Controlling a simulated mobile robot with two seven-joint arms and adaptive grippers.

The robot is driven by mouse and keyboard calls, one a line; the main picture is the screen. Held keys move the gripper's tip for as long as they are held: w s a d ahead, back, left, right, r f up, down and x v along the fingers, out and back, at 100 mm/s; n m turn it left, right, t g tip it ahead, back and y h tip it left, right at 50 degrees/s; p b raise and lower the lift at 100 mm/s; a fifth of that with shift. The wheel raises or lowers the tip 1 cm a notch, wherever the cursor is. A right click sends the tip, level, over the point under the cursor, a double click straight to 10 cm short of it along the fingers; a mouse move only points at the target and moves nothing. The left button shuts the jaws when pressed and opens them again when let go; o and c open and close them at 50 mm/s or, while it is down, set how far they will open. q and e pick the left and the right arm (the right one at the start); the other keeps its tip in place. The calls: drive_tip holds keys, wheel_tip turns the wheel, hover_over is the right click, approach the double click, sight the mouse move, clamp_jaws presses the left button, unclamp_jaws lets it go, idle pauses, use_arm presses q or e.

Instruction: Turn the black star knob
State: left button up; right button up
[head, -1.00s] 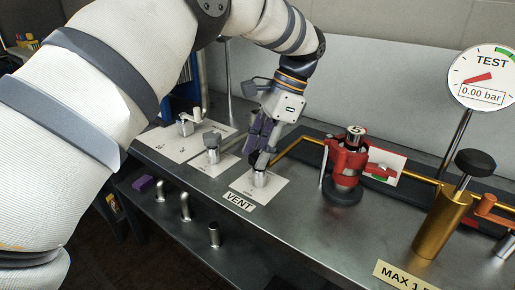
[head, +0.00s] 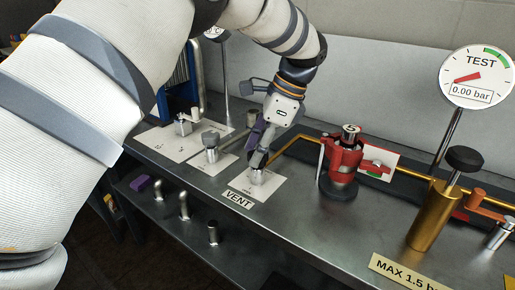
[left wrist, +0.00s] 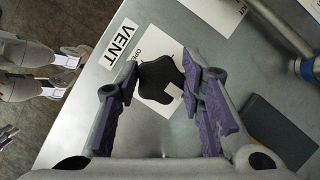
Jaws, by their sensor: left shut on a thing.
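The black star knob (left wrist: 160,82) shows in the left wrist view between my two purple-padded fingers, beside the VENT label (left wrist: 122,42). My left gripper (left wrist: 160,84) is shut on it, with a fingertip on each side. In the head view my left gripper (head: 259,165) points down at the valve on the white VENT plate (head: 272,190). There the fingers largely hide the knob, and a short silver stem (head: 257,178) shows below them. My right gripper is not in view.
Other silver valves (head: 211,147) stand on plates to the left. A red clamp fitting (head: 342,160), a brass cylinder (head: 430,218) with a black knob (head: 465,159) and a TEST gauge (head: 478,77) reading 0.00 bar stand to the right. The bench front between them is clear.

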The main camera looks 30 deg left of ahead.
use_arm(q)
drive_tip(key=o, duration=1.1)
drive_tip(key=shift+r, duration=0.1)
drive_tip(key=v, duration=1.1)
drive_tip(key=shift+w+d+r, duration=0.1)
drive_tip(key=shift+d+r, duration=0.1)
drive_tip(key=shift+r, duration=0.15)
